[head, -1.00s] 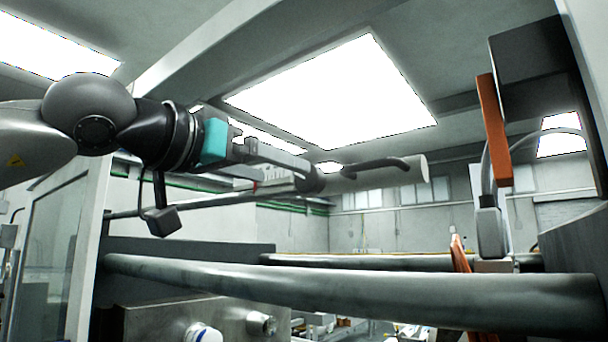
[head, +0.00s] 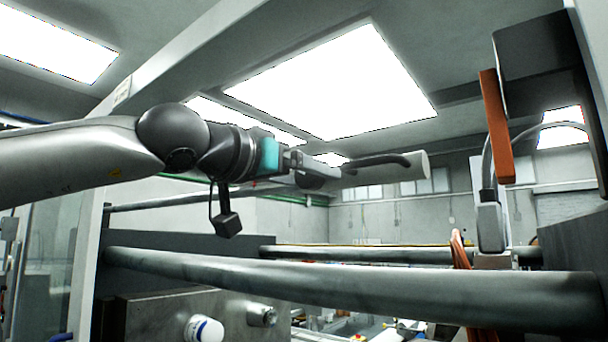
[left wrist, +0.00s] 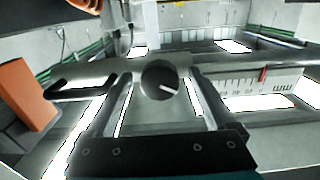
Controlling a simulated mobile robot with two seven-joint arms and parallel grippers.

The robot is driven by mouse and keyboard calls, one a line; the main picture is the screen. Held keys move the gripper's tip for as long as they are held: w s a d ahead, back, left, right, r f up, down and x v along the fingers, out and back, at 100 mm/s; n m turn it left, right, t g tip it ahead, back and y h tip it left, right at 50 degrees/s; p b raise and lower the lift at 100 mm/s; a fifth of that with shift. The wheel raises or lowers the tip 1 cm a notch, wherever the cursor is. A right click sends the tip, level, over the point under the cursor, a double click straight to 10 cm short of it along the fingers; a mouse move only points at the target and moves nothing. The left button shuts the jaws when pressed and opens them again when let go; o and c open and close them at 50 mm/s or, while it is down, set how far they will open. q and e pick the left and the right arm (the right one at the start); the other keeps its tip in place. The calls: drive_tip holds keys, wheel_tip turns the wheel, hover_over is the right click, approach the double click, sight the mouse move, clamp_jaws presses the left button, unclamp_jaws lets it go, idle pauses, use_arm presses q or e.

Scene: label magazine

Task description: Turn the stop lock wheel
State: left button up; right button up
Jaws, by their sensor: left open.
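The stop lock wheel appears to be the dark round knob on a grey horizontal bar. In the head view the wheel (head: 309,181) is partly hidden by my left gripper. My left gripper (head: 312,165) comes in from the left, close to the wheel. In the left wrist view the open fingers of my left gripper (left wrist: 160,92) lie either side of the wheel, with gaps on both sides. I cannot tell how deep the wheel sits between them. My right gripper is not in view.
A black curved handle (head: 378,161) runs along the grey bar (head: 412,173) right of the wheel. An orange bar (head: 497,125) hangs at the right. Thick grey rails (head: 350,280) cross below. A scale with a red pointer (left wrist: 263,74) shows in the left wrist view.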

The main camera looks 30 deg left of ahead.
use_arm(q)
drive_tip(key=c, duration=1.4)
drive_tip(key=shift+o, duration=0.2)
